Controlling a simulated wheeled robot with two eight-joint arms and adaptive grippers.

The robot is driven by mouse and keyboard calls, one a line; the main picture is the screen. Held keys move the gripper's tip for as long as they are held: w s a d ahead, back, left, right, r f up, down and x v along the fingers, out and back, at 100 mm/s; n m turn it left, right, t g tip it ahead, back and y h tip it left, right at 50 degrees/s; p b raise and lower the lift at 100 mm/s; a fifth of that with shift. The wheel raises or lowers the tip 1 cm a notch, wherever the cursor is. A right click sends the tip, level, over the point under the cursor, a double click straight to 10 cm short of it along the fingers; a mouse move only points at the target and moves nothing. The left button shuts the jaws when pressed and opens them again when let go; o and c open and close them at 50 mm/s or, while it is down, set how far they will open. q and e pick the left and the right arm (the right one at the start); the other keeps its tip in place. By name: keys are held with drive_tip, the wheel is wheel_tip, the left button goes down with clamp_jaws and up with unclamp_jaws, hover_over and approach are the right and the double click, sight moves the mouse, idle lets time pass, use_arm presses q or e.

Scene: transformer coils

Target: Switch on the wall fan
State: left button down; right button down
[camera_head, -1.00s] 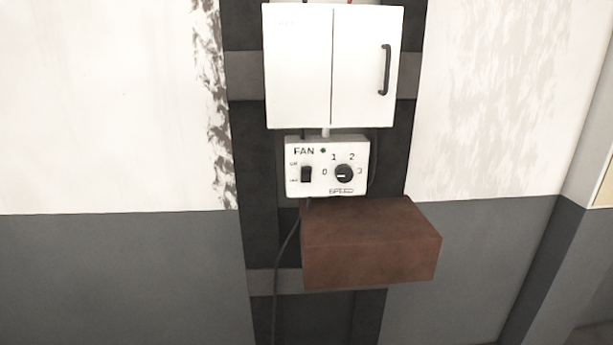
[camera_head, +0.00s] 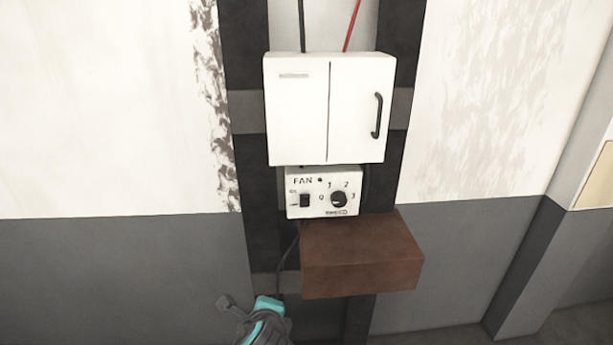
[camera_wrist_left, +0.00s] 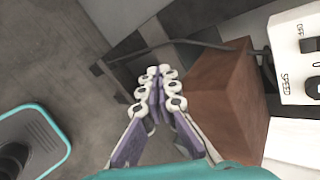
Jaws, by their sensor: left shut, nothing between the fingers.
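The white fan control box (camera_head: 322,211) is on the wall strip, with the word FAN, a small dark rocker switch (camera_head: 306,200) at left and a round black speed knob (camera_head: 339,199) at right, marked 0 to 3. Whether the switch is on or off is too small to tell. The box also shows, cut off and turned sideways, at the right of the left wrist view (camera_wrist_left: 288,60). My left gripper (camera_wrist_left: 160,72) is shut and empty, beside the brown block and apart from the box. Part of my left arm's end shows at the bottom of the head view. My right gripper is not in view.
A brown block (camera_head: 360,272) juts out below the control box; it also shows in the left wrist view (camera_wrist_left: 222,95). A white two-door cabinet (camera_head: 297,115) with a black handle hangs above. A dark cable (camera_head: 287,252) runs down from the box. The wall at both sides is clear.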

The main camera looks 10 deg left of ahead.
use_arm(q)
drive_tip(key=w+d+r+m+t+p, duration=0.2)
drive_tip(key=w+d+r+m+p, duration=0.1)
drive_tip(key=d+r+m+p, duration=0.2)
drive_tip(key=w+d+r+m+t+p, duration=0.1)
drive_tip(key=w+d+r+m+p, duration=0.2)
drive_tip(key=r+m, duration=0.6)
wheel_tip(320, 180, up, 3)
drive_tip(key=shift+d+f+t+p, duration=0.1)
drive_tip(key=shift+d+t+p, duration=0.3)
drive_tip(key=shift+d+p, duration=0.5)
drive_tip(key=shift+w+a, duration=0.1)
approach(305, 199)
wheel_tip(305, 199, down, 4)
drive_tip(key=w, duration=0.2)
drive_tip(key=w+r+p, duration=0.1)
drive_tip(key=w+a, duration=0.1)
drive_tip(key=shift+w+r, duration=0.25)
drive_tip(key=shift+w, duration=0.05)
drive_tip(key=shift+w+r, duration=0.15)
drive_tip(key=shift+w, duration=0.3)
